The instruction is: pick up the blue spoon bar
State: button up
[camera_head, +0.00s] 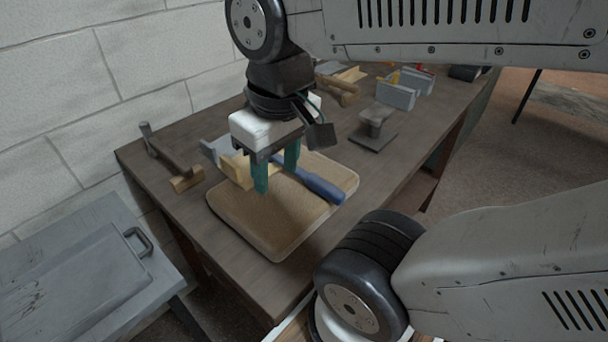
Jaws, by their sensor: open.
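The blue spoon bar (320,187) lies across a tan board or tray (262,228) on the dark workbench. Its thicker end points to the lower right, and its other end is hidden behind my gripper. My gripper (276,182) points down with its two green fingers apart and empty. In the picture the fingers overlap the far part of the tray, just left of the bar's visible part. I cannot tell how high the fingertips are above the tray. A light wooden block (237,170) shows just left of the fingers.
A hammer-like tool (165,152) lies at the bench's left with a small wooden block (187,180). A grey metal stand (374,128) and a grey bracket (396,94) stand to the right. A grey lidded case (75,265) is at lower left. The bench's near strip is clear.

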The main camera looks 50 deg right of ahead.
aim_at(333, 194)
jog(key=u, duration=0.05)
jog(key=k, duration=0.5)
jog(key=z, duration=2.55)
jog(key=k, duration=1.15)
jog(key=u, duration=1.3)
